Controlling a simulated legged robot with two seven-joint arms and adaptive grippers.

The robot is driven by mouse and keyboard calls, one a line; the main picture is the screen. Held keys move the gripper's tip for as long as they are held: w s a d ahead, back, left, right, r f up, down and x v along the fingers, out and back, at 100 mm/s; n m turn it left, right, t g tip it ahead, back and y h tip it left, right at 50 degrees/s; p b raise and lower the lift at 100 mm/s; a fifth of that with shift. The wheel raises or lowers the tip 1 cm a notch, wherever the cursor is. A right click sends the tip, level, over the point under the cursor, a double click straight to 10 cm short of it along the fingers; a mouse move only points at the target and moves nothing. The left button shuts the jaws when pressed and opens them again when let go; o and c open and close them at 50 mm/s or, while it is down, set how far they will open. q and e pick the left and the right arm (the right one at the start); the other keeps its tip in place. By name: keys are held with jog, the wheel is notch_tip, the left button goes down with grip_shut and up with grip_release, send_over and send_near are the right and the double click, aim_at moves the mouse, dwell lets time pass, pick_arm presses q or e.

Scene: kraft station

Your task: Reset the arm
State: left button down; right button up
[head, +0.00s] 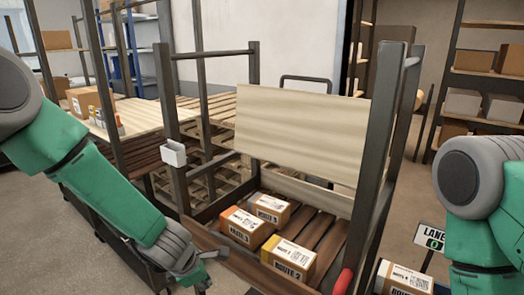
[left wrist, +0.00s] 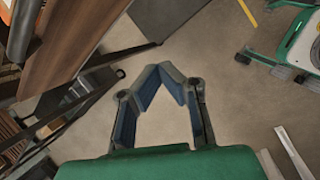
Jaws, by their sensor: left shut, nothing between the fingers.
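My left arm (head: 100,165) comes in from the left in the head view and reaches down to the lower middle. My left gripper (head: 203,268) is at its end, just left of the slatted shelf of the frame. In the left wrist view my left gripper (left wrist: 160,72) is shut, its fingertips together with nothing between them, above bare floor. My right arm (head: 478,200) shows at the right edge of the head view; its gripper is out of the picture.
A dark metal frame (head: 375,140) with a pale panel (head: 300,130) stands ahead. Several labelled boxes, one a carton (head: 240,226), sit on its wooden slats (head: 325,228). A lane sign (head: 431,239) and another carton (head: 405,277) are at right. Open floor (left wrist: 215,40) lies below the left gripper.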

pick_arm(q)
jog(key=s+a+f+m+g+y+b, duration=0.1)
jog(key=s+a+f+m+b, duration=0.4)
jog(key=s+f, duration=0.45)
jog(key=s+a+f+m+g+y+b, duration=0.1)
jog(key=s+a+f+m+y+b, duration=0.15)
jog(key=s+a+f+m, duration=0.45)
jog(key=s+f+m+b, duration=0.3)
jog(key=s+f+m, duration=0.1)
jog(key=s, duration=0.4)
jog(key=s+f+m+g+h+b, duration=0.1)
jog(key=s+f+m+b, duration=0.2)
jog(key=s+f+m, duration=0.2)
jog(key=s+a+m, duration=0.1)
jog(key=s+m, duration=0.1)
jog(key=s, duration=0.1)
jog(key=shift+f+m+g, duration=0.25)
jog(key=shift+m+g, duration=0.05)
pick_arm(e)
notch_tip(320, 180, down, 15)
jog(key=shift+a, duration=0.15)
pick_arm(q)
jog(key=shift+s+h, duration=0.1)
jog(key=shift+h, duration=0.15)
pick_arm(e)
jog(key=shift+s, duration=0.1)
